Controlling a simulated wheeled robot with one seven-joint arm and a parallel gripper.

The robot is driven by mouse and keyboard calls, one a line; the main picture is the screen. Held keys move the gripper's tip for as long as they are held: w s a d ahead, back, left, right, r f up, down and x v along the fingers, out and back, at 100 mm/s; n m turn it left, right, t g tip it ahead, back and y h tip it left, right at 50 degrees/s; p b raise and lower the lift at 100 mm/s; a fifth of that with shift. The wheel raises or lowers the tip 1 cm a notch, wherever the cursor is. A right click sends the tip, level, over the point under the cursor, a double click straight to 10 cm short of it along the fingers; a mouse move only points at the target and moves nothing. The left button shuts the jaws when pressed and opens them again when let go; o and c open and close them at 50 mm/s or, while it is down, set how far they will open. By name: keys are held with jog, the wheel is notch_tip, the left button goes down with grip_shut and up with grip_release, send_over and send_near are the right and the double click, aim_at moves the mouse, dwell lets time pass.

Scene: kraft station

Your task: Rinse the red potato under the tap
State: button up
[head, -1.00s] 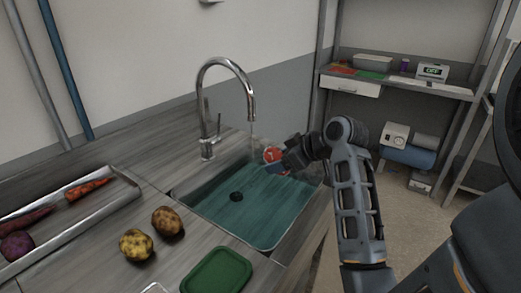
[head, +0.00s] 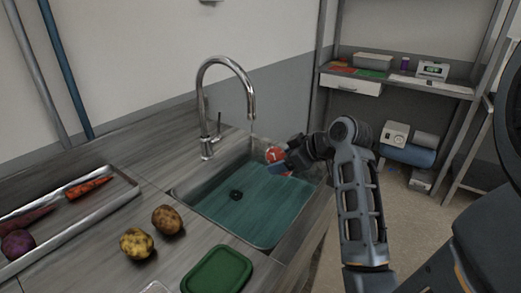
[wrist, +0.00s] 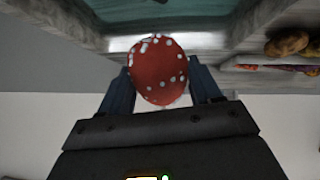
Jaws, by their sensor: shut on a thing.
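The red potato (head: 276,155) is between the fingers of my gripper (head: 283,161), above the right back part of the sink (head: 262,235). In the wrist view the red potato (wrist: 158,70) shows pale spots or drops on its skin, and both fingers of my gripper (wrist: 160,88) press its sides. The tap (head: 228,62) arches over the sink from the back left. Its spout end hangs a little left of and above the potato. A thin, faint stream seems to fall from it; whether it touches the potato is unclear.
Two potatoes, one yellow (head: 136,243) and one brown (head: 167,220), lie on the counter left of the sink. A tray (head: 75,232) with carrots and a purple vegetable is at the far left. A green board or lid (head: 217,271) lies in front.

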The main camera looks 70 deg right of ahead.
dwell(0.4)
jog(key=shift+p+v, duration=1)
jog(key=shift+v, duration=0.25)
jog(key=v, duration=0.4)
jog(key=shift+w+a+p, duration=0.2)
jog(key=shift+a+p, duration=0.1)
jog(key=shift+a, duration=0.1)
jog(key=shift+d, duration=0.1)
